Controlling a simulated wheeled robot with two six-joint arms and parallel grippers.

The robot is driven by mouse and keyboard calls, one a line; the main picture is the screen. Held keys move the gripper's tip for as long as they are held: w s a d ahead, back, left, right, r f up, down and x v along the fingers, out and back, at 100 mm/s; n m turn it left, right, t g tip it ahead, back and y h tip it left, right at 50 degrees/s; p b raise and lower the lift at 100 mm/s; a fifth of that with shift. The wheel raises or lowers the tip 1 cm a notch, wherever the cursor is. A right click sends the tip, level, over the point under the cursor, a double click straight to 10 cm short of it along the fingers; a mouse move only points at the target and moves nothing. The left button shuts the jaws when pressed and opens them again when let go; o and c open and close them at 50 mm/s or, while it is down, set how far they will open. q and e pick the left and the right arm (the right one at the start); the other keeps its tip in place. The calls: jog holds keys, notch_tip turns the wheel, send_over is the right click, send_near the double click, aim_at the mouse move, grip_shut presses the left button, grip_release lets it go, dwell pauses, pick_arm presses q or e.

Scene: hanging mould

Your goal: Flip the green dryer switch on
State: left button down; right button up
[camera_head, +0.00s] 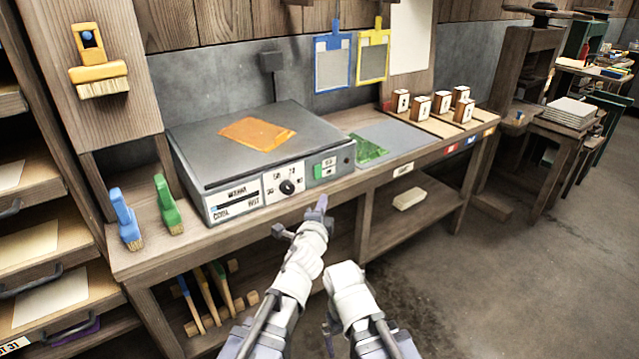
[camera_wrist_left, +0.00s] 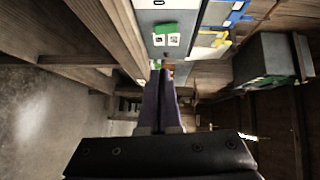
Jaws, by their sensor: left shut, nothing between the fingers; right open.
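The grey dryer (camera_head: 215,180) stands on the wooden bench. Its front panel has a dial, a slider, and a green switch (camera_head: 318,172) beside a small pale label at the right end. In the left wrist view the shut fingers (camera_wrist_left: 163,72) point towards a grey panel with a green part (camera_wrist_left: 165,29) and two white squares, which looks like the switch. My right gripper (camera_head: 328,335) is low in front of the bench, partly hidden, and open.
An orange sheet (camera_head: 257,133) lies on the dryer lid. Blue (camera_head: 125,218) and green (camera_head: 167,204) brushes stand left of the dryer. A grey mat (camera_head: 405,137) with a green sheet lies to the right, near several stamp blocks. The bench's front edge is close to my left arm.

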pick_arm(q)
send_near(321, 177)
jog(key=w+d, duration=0.3)
jog(key=d, duration=0.1)
jog(key=shift+w+a+f+b, duration=0.2)
jog(key=shift+w+a+b, duration=0.35)
jog(key=shift+w+a, duration=0.9)
jog(key=shift+w+a+f, duration=0.1)
jog(key=shift+w+a, duration=0.05)
jog(key=shift+w, duration=0.1)
jog(key=shift+s, duration=0.15)
